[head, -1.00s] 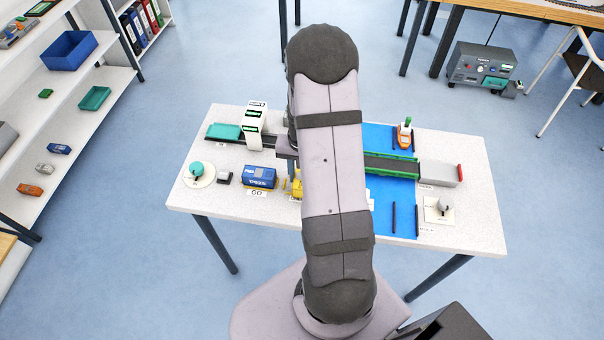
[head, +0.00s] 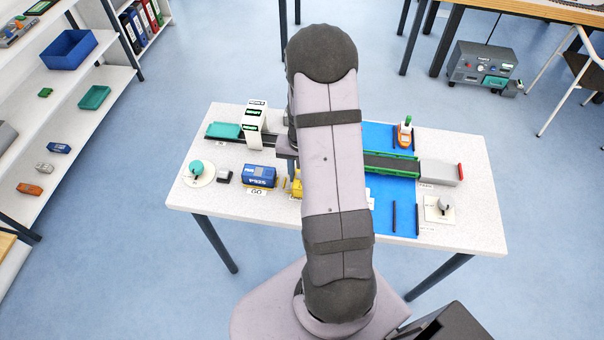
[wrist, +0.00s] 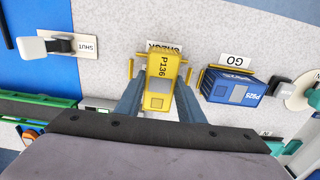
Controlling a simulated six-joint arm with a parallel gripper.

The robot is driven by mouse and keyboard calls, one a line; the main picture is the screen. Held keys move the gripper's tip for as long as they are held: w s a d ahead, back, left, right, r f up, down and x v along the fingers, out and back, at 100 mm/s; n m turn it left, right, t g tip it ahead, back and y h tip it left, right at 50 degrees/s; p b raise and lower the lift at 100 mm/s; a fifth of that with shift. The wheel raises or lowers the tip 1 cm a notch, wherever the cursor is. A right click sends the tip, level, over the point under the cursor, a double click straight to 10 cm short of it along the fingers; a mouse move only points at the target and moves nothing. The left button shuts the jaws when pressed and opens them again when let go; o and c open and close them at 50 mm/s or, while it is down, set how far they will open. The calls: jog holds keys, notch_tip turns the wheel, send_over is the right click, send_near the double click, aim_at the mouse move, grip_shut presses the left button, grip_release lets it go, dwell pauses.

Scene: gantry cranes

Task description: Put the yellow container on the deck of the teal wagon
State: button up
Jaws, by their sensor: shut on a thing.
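The yellow container (wrist: 160,72), marked P136, is between the two fingers of my gripper (wrist: 160,92) in the wrist view. My gripper is shut on it. Yellow upright parts stand close on both sides of it, and I cannot tell if they touch it. The teal wagon (head: 224,131) stands on the dark track at the far left of the table, left of a white gantry (head: 256,126). Its deck looks empty.
A blue container (head: 260,175) marked P925 stands left of the yellow one, by a GO sign. A teal knob (head: 196,168) is further left. Right are a blue water strip (head: 381,215), a green bridge (head: 391,165), an orange boat (head: 404,133) and a lever (head: 443,205).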

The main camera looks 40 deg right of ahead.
jog(key=shift+f, duration=0.15)
jog(key=o, duration=1.2)
jog(key=shift+c, duration=0.2)
jog(key=shift+r+p, duration=2.95)
jog(key=shift+r, duration=0.6)
